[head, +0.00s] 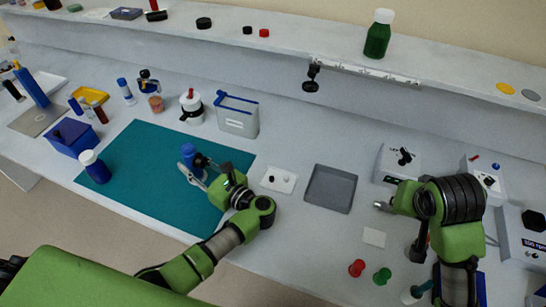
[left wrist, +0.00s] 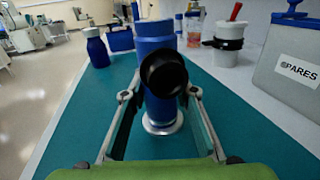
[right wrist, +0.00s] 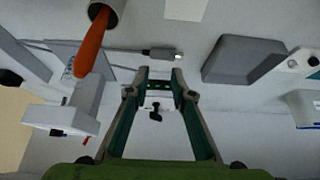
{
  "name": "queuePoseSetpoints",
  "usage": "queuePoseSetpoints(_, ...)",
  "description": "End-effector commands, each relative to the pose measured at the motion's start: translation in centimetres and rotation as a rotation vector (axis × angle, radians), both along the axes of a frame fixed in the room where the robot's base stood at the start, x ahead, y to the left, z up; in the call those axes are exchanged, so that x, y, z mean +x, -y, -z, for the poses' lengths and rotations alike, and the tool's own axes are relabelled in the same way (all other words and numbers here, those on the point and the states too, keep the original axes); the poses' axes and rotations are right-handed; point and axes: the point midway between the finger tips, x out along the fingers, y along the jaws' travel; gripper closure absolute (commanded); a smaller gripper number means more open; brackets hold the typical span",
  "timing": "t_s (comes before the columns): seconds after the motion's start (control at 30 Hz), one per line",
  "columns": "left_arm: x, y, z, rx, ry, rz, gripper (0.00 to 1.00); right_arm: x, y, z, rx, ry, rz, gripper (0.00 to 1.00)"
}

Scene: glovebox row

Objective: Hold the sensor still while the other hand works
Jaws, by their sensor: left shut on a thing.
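The sensor (head: 188,154) is a blue cylinder with a black round side piece, standing upright on the teal mat (head: 135,165). In the left wrist view the sensor (left wrist: 163,110) shows a pale round base on the mat and its black piece facing the camera. My left gripper (head: 192,168) is shut on the sensor, one finger at each side. My right gripper (head: 382,207) is over the bench at the right, away from the sensor. In the right wrist view its fingers (right wrist: 160,80) are apart with no sensor between them.
A grey tray (head: 331,189) and a white plate (head: 279,179) lie between the arms. Red (head: 357,268) and green (head: 382,276) pieces lie near the front edge.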

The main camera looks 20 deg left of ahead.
Motion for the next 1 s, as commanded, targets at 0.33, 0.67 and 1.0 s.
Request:
queuePoseSetpoints(0.33,0.0,0.0,0.0,-0.001,0.0,0.0,0.98,1.4,-1.6,-0.7,-0.065,-0.013,-0.195,0.78)
queuePoseSetpoints(0.67,0.0,0.0,0.0,0.0,0.0,0.0,0.98,4.0,-3.8,-2.3,-0.38,-0.165,-1.039,0.78)
queuePoseSetpoints(1.0,0.0,0.0,0.0,-0.001,-0.001,0.0,0.98,4.0,-1.2,-3.4,-0.485,-0.308,-1.489,0.78)
